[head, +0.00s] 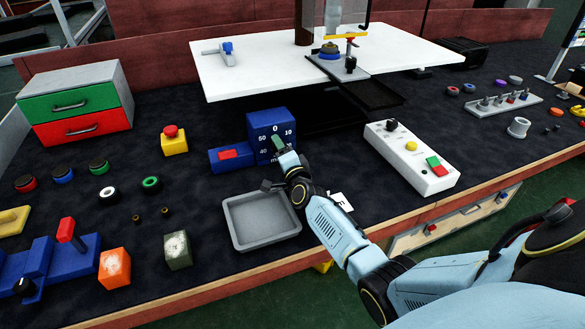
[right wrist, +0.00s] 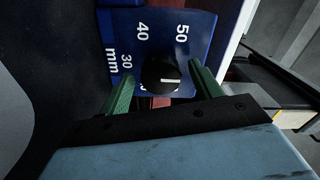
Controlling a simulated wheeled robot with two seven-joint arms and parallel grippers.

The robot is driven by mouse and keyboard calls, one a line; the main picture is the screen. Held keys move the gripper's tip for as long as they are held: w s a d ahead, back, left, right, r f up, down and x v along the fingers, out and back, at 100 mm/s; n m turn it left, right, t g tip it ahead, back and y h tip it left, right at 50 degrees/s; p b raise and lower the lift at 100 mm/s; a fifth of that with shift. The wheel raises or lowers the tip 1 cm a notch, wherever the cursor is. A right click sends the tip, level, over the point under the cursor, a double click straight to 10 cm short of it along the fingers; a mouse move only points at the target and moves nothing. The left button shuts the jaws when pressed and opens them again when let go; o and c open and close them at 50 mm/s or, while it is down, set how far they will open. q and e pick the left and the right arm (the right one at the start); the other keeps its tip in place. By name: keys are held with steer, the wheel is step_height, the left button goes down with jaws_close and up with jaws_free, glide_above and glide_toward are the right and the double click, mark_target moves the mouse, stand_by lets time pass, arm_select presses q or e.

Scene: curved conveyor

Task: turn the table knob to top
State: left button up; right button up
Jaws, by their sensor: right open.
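A blue box (head: 268,120) with a dial marked 50, 0, 10 and 40 stands on the dark table, left of centre in the head view. Its black knob (right wrist: 160,75) shows in the right wrist view; the arm hides it in the head view. The white line on the knob points right in the wrist view, toward the panel's upper side, judging by the numbers. My right gripper (head: 277,148) is at the dial face. Its green fingers (right wrist: 165,85) are open on either side of the knob, with visible gaps. My left gripper is not in view.
A grey tray (head: 235,238) lies just below the box. A white control panel (head: 405,165) with a black knob and buttons stands to the right. A white board (head: 260,75) is behind. A green-and-red drawer unit (head: 75,103) and several buttons are at the left.

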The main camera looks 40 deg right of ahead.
steer(key=p+v, duration=0.2)
steer(key=v, duration=0.3)
steer(key=shift+r, duration=0.1)
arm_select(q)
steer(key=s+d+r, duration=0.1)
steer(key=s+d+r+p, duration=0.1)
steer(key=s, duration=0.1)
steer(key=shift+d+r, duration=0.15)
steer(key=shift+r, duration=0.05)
arm_select(e)
steer(key=v, duration=0.7)
steer(key=shift+a, duration=0.1)
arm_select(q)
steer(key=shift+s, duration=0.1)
arm_select(e)
steer(key=shift+s, duration=0.1)
